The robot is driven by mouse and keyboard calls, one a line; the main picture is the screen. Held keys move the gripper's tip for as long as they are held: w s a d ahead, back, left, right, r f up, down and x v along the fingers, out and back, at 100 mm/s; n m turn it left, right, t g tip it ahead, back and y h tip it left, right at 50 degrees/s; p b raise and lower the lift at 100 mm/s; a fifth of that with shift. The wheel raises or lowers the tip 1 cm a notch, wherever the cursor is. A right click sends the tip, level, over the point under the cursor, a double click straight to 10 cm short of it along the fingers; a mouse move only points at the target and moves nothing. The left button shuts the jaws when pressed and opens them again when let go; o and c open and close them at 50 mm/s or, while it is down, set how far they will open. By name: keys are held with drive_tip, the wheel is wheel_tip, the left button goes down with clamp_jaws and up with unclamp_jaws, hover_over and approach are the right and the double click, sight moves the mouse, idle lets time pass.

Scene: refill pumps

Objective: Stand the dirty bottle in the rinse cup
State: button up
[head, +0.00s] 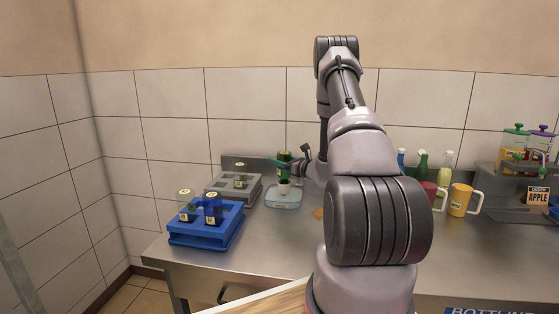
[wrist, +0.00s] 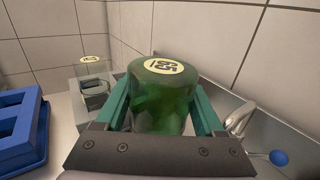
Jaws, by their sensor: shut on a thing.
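My gripper (head: 291,164) is shut on a green bottle (head: 284,156), with teal fingers on both sides of it. In the wrist view the green bottle (wrist: 160,105) fills the middle, with a round pale numbered label on its end and darker patches in its green body. In the head view a small white cup (head: 284,188) stands on a pale tray (head: 283,202) right below the bottle. I cannot tell whether the bottle's lower end touches the cup or is inside it. The wrist view does not show the cup.
A blue rack (head: 205,228) with bottles is at the front left; a grey rack (head: 232,190) with a bottle stands behind it. Right of my arm are several coloured bottles, a red mug (head: 430,196), a yellow mug (head: 461,200) and a dispenser (head: 515,180). The tiled wall is close behind.

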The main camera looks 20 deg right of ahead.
drive_tip(key=shift+f, duration=0.65)
idle(0.5)
drive_tip(key=o, duration=1.5)
drive_tip(key=shift+r, duration=4.5)
